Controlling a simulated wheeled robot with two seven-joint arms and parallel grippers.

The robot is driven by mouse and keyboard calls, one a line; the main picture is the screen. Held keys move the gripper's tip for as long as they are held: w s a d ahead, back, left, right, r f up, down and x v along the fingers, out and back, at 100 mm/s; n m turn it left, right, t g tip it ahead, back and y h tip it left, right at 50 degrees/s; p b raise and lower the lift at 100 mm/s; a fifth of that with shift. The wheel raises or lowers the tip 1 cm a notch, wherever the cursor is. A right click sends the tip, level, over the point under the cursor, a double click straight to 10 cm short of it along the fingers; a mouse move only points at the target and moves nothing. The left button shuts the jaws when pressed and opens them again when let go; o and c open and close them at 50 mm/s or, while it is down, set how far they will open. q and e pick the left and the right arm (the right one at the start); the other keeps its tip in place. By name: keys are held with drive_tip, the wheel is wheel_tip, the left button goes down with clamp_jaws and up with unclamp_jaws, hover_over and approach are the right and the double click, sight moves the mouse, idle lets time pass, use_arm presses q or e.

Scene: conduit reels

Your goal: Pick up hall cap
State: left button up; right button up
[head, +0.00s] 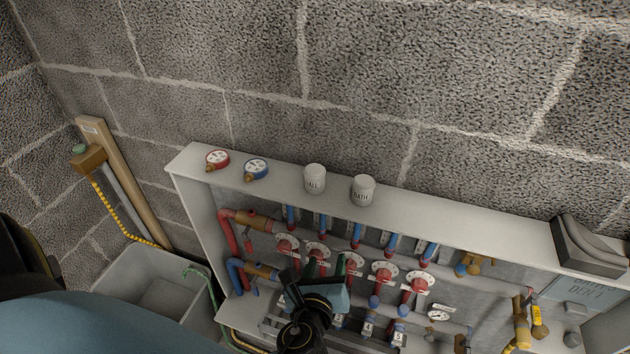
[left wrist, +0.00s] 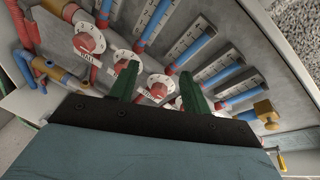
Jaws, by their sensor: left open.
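The hall cap (head: 315,178) is a white cylinder with partly readable lettering ending in "ALL". It stands upright on the manifold cabinet's top ledge (head: 460,226) in the head view. A similar white cap marked "BATH" (head: 362,190) stands just right of it. My left gripper (head: 325,268) is below the ledge, in front of the red valves, well apart from both caps. In the left wrist view its green fingers (left wrist: 160,68) are spread with nothing held between them, facing the valves and blue pipes. Neither cap shows in the left wrist view. My right gripper is not seen.
A red gauge (head: 217,160) and a blue gauge (head: 256,169) lie on the ledge left of the caps. The ledge is clear right of the bath cap up to a grey box (head: 590,246). A block wall stands behind. A sink (head: 160,290) is at lower left.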

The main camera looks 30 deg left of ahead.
sight(315, 178)
use_arm(q)
drive_tip(key=a+r+m+t+y+p, duration=0.2)
drive_tip(key=a+r+y, duration=0.1)
drive_tip(key=r, duration=1.2)
drive_tip(key=shift+m, duration=0.3)
drive_tip(key=p+x, duration=0.1)
drive_tip(key=x, duration=0.6)
drive_tip(key=shift+a+r, duration=0.1)
drive_tip(key=shift+a, duration=0.15)
drive_tip(key=shift+w+a, duration=0.25)
drive_tip(key=shift+w, duration=0.1)
drive_tip(key=x, duration=0.5)
drive_tip(key=shift+a+p, duration=0.15)
drive_tip(key=shift+p, duration=0.25)
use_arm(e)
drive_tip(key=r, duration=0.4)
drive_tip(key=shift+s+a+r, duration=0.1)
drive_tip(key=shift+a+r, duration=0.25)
use_arm(q)
drive_tip(key=shift+c, duration=0.5)
drive_tip(key=c, duration=0.6)
drive_tip(key=shift+s, duration=0.1)
drive_tip(key=shift+c, duration=0.2)
